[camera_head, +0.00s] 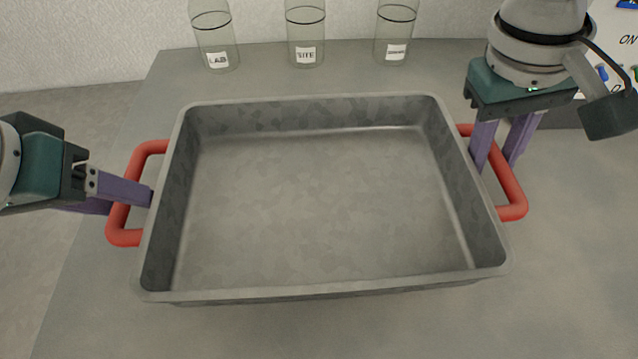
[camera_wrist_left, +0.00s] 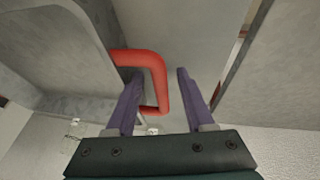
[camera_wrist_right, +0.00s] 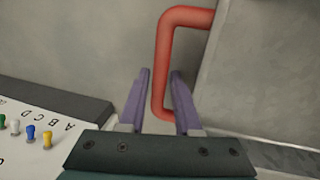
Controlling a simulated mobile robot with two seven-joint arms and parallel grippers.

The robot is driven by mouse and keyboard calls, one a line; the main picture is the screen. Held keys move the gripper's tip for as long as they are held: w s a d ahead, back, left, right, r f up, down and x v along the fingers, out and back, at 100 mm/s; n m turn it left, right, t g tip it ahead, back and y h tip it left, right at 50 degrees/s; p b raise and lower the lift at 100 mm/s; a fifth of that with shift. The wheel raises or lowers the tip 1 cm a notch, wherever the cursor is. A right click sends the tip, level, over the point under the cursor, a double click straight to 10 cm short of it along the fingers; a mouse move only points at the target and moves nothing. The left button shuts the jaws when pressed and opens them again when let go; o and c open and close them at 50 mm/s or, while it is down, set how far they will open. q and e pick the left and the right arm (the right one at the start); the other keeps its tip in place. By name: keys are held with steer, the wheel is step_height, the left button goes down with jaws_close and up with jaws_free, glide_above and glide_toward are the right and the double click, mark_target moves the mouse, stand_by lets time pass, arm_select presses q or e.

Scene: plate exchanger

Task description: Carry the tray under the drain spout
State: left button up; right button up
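A grey rectangular tray (camera_head: 315,290) sits level on the grey worktop, empty, with a red handle at each end. My left gripper (camera_head: 143,195) is at the left handle (camera_head: 117,212). In the left wrist view its fingers (camera_wrist_left: 162,85) stand apart on either side of the handle (camera_wrist_left: 158,72), with a gap showing. My right gripper (camera_head: 499,160) points down at the right handle (camera_head: 511,190). No drain spout is in view.
Three clear glass cylinders stand behind the tray: one labelled LAB (camera_head: 216,40), one SITE (camera_head: 305,35), and a third (camera_head: 395,35). A white panel (camera_wrist_right: 30,140) with coloured pegs is at the right. The worktop in front of the tray is clear.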

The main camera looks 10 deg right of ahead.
arm_select(q)
steer(key=c, duration=0.4)
arm_select(e)
steer(key=c, duration=0.4)
arm_select(q)
jaws_close()
arm_select(e)
jaws_close()
steer(key=shift+r, duration=0.1)
